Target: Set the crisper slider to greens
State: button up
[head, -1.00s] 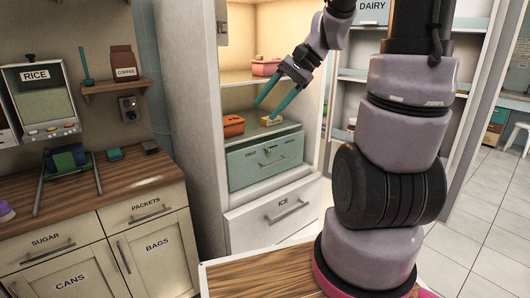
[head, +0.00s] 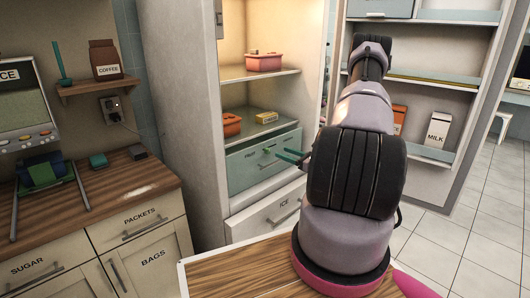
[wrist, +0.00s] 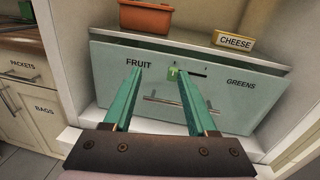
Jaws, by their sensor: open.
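The crisper drawer (head: 250,172) is a pale green front low in the open fridge. The wrist view shows its front (wrist: 112,64) with FRUIT on the left and GREENS on the right. The small green slider (wrist: 174,75) sits at the left, FRUIT end of a short dark slot (wrist: 198,74). It also shows in the head view (head: 268,152). My gripper (wrist: 160,72) is open in front of the drawer, its two green fingers pointing at it. In the wrist view the slider appears between the fingertips, close to the right one; I cannot tell whether they touch.
A bar handle (wrist: 182,107) crosses the drawer front below the slider. An orange container (wrist: 146,17) and a CHEESE box (wrist: 233,40) stand on the shelf above. The ICE drawer (head: 270,218) is below. The open fridge door (head: 438,95) stands to the right.

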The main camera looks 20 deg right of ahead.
aim_at(269, 151)
notch_tip(269, 151, down, 4)
jog(key=d+m+t+h, duration=0.1)
jog(key=d+m+h, duration=0.1)
jog(key=x, duration=1)
jog(key=shift+w+a, duration=0.2)
jog(key=shift+w, duration=0.1)
grip_shut()
dwell(0.8)
